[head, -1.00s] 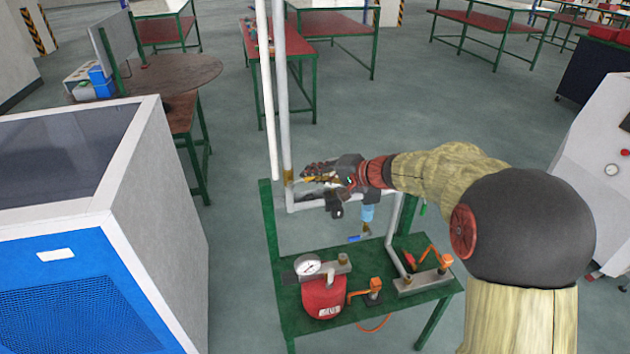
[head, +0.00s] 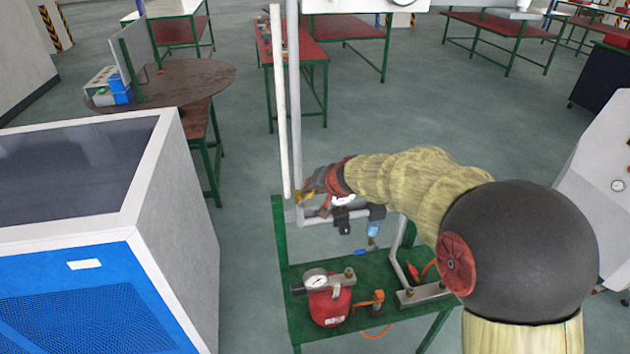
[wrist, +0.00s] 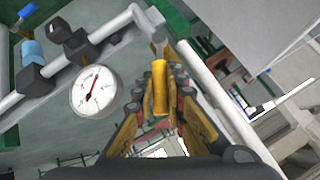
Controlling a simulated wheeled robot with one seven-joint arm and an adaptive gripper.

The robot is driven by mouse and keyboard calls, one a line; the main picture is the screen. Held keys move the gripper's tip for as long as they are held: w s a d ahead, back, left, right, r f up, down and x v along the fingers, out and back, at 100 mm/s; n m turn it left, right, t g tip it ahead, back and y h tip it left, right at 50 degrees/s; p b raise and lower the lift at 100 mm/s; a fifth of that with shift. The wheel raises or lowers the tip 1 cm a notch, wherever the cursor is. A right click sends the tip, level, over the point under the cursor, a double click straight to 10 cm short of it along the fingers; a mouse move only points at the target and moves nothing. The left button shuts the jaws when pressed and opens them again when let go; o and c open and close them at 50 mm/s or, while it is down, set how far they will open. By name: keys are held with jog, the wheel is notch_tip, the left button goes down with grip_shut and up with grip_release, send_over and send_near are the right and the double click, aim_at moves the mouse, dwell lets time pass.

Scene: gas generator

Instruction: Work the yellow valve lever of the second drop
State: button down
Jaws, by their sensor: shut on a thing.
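The yellow valve lever (wrist: 160,90) is between the fingers of my gripper (wrist: 162,96) in the wrist view. The fingers press on it from both sides. In the head view my gripper (head: 311,190) is at the lower end of the grey vertical pipe (head: 295,110). There only a small yellow patch shows beside the pipe, and my fingers and wrist cover most of the lever. The valve body is largely hidden.
A round gauge (wrist: 95,92) and a pipe with black fittings lie left of the fingers in the wrist view. A green table (head: 375,325) with a red tank (head: 329,306) stands below. A blue-fronted cabinet (head: 75,290) is at left.

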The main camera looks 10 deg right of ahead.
jog(key=shift+s+a+r+n+h+p, duration=0.15)
jog(key=shift+a+h+p, duration=0.15)
jog(key=shift+p, duration=1.1)
jog(key=shift+w+a+r+n+h+p, duration=0.1)
jog(key=shift+a+n+h+p, duration=0.15)
jog(key=shift+p, duration=1.1)
jog(key=p, duration=0.3)
jog(key=shift+s+a+f+h, duration=0.1)
jog(key=shift+a+h, duration=0.05)
jog(key=shift+h, duration=0.2)
jog(key=shift+f+p, duration=0.2)
jog(key=shift+p, duration=0.35)
jog(key=c, duration=2.2)
grip_release()
jog(key=o, duration=0.4)
jog(key=shift+r, duration=0.2)
jog(key=shift+r, duration=0.1)
jog(key=v, duration=0.7)
jog(key=shift+a+r, duration=0.1)
